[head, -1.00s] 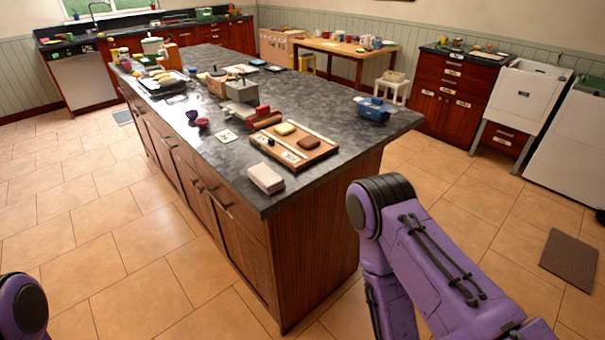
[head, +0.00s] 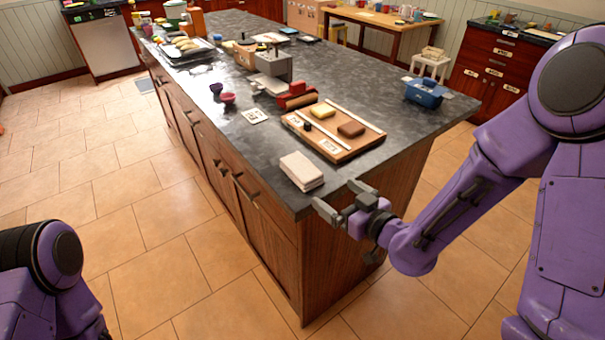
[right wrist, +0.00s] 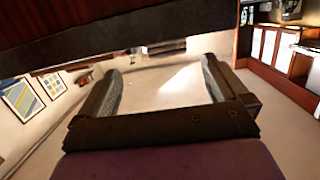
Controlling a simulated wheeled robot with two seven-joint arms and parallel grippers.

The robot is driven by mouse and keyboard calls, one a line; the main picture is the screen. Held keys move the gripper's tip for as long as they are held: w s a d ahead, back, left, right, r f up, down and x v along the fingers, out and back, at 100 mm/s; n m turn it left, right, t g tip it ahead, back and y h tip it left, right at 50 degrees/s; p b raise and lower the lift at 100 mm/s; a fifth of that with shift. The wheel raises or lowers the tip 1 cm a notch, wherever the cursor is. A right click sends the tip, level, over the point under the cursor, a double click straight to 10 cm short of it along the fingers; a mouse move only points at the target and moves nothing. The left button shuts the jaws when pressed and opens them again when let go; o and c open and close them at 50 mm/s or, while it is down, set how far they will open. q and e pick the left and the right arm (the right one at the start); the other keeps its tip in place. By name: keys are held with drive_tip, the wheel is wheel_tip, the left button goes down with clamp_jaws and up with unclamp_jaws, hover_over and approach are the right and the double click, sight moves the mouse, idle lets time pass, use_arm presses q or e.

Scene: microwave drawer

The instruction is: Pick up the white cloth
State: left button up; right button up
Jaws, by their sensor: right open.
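The white cloth (head: 301,171) is a small folded stack lying flat on the near corner of the dark stone island top (head: 225,125). My right gripper (head: 340,197) is open and empty at the island's near corner edge, just right of and nearer than the cloth, and apart from it. In the right wrist view the two fingers of my right gripper (right wrist: 160,85) stand wide apart with nothing between them. The cloth does not show in that view. My left arm shows at the lower left of the head view, but its gripper is out of the picture.
Behind the cloth is a wooden tray (head: 365,146) with a yellow and a brown block. A blue container (head: 424,93) stands at the island's right side. A white card (head: 255,116) and small bowls (head: 228,99) lie farther back. The tiled floor (head: 150,235) left of the island is clear.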

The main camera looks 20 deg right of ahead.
sight(307, 171)
drive_tip(key=w, duration=0.1)
drive_tip(key=w+a, duration=0.1)
drive_tip(key=w, duration=0.1)
drive_tip(key=w+p, duration=0.1)
drive_tip(key=shift+w+a+r, duration=0.25)
drive_tip(key=shift+w+a, duration=0.15)
drive_tip(key=shift+w+a+f, duration=0.1)
drive_tip(key=shift+w, duration=0.3)
drive_tip(key=shift+w+a+p, duration=0.25)
drive_tip(key=shift+w+p, duration=0.05)
drive_tip(key=shift+p, duration=0.1)
drive_tip(key=x, duration=0.2)
drive_tip(key=p+x, duration=0.1)
drive_tip(key=x, duration=0.1)
drive_tip(key=shift+a+p, duration=0.3)
drive_tip(key=shift+w+a+f, duration=0.1)
drive_tip(key=shift+w, duration=0.15)
drive_tip(key=shift+s, duration=0.1)
drive_tip(key=c, duration=0.9)
